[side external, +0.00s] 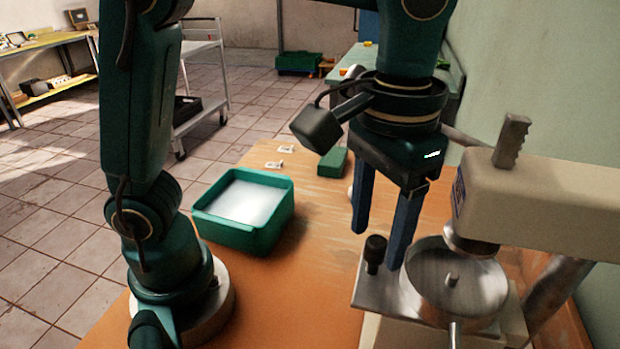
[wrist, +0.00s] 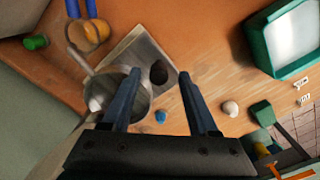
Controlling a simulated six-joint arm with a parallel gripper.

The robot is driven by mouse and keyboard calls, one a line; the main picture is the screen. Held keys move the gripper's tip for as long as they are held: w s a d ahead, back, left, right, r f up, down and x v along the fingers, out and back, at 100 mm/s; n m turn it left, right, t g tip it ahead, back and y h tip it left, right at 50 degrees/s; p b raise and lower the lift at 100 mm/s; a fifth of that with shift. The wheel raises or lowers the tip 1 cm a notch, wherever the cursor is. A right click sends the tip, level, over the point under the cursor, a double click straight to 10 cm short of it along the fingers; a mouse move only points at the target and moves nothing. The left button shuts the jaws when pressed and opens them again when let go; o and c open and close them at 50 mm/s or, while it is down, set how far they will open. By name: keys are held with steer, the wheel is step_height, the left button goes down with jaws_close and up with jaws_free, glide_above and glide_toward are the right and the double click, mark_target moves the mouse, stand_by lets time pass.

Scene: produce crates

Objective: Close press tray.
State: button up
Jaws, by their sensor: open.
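The press (side external: 560,200) stands at the right of the side view, with a beige head and a grey lever. Under its head is a round metal pan (side external: 430,290). A flat metal plate (side external: 372,293), which looks like the press tray, sticks out to the left and carries an upright black knob (side external: 375,252). In the wrist view the plate (wrist: 133,48), knob (wrist: 158,73) and pan (wrist: 78,75) lie below my gripper. My gripper (side external: 379,251) is open, its blue fingers pointing down near the knob. In the wrist view the knob shows between the fingertips; contact cannot be told.
A green crate (side external: 270,237) with a pale inside stands left on the orange table. A green block (side external: 333,163) lies behind. In the wrist view a whitish round thing (wrist: 230,108) and a small blue thing (wrist: 160,117) lie near my fingers. Bare table separates crate and press.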

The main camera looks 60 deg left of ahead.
steer(key=shift+r, duration=2.45)
steer(key=s+a+r+n+t, duration=0.2)
steer(key=s+a, duration=0.1)
steer(key=a, duration=0.5)
steer(key=s+a+f+m+t, duration=0.1)
steer(key=s+a+f+t, duration=0.1)
steer(key=f, duration=0.6)
steer(key=shift+s+a+f+m+t, duration=0.3)
steer(key=shift+a+m+t, duration=0.1)
steer(key=shift+a+t, duration=0.4)
